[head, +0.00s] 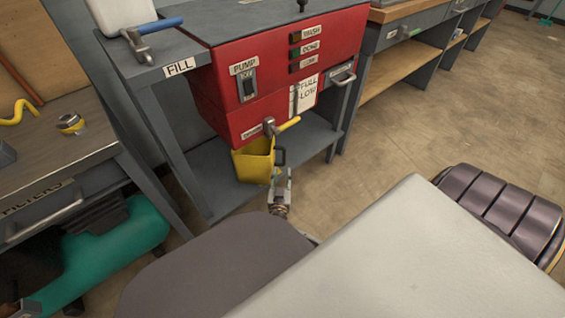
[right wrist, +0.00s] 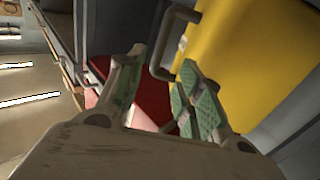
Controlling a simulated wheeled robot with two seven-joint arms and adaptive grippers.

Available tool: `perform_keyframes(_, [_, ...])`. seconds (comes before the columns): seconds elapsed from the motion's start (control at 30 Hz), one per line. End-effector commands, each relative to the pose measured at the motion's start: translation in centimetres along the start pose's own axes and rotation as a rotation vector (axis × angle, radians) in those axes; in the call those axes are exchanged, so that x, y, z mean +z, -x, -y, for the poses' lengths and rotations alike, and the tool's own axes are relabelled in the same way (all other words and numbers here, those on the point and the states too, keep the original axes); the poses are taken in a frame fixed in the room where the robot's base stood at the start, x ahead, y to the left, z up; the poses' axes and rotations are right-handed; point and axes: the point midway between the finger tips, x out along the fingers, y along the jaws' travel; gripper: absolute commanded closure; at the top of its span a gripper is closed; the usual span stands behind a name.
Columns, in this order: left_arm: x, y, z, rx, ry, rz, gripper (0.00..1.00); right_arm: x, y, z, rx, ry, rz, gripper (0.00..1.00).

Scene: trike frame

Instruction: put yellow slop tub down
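The yellow slop tub (head: 251,164) appears to stand on the grey lower shelf (head: 222,185), under the red machine's drain valve (head: 269,127). Its grey handle (head: 281,156) faces right. My right gripper (head: 282,178) is just below and in front of the handle in the head view. In the right wrist view the gripper (right wrist: 160,85) is open, its green-padded fingers apart with nothing between them. There the tub (right wrist: 247,50) fills the upper right, and its handle (right wrist: 162,50) lies just beyond the fingertips. My left gripper is not in view.
The red machine (head: 285,75) stands above the shelf, with a yellow-handled lever (head: 289,124) sticking out over the tub. A workbench (head: 60,150) and a green tank (head: 105,260) are at left. The floor (head: 460,110) at right is clear.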

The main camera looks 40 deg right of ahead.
Motion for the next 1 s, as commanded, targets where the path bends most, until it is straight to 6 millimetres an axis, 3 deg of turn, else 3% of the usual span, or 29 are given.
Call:
perform_keyframes(0.2, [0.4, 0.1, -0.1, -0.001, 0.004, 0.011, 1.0, 0.0, 0.9, -0.1, 0.002, 0.0, 0.0, 0.64])
perform_keyframes(0.77, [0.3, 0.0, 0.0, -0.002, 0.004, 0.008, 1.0, 0.1, 1.0, -0.1, 0.003, 0.002, 0.006, 0.64])
perform_keyframes(1.0, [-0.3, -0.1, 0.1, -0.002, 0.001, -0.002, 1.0, 1.6, 1.8, -0.9, 0.023, 0.038, 0.099, 0.64])
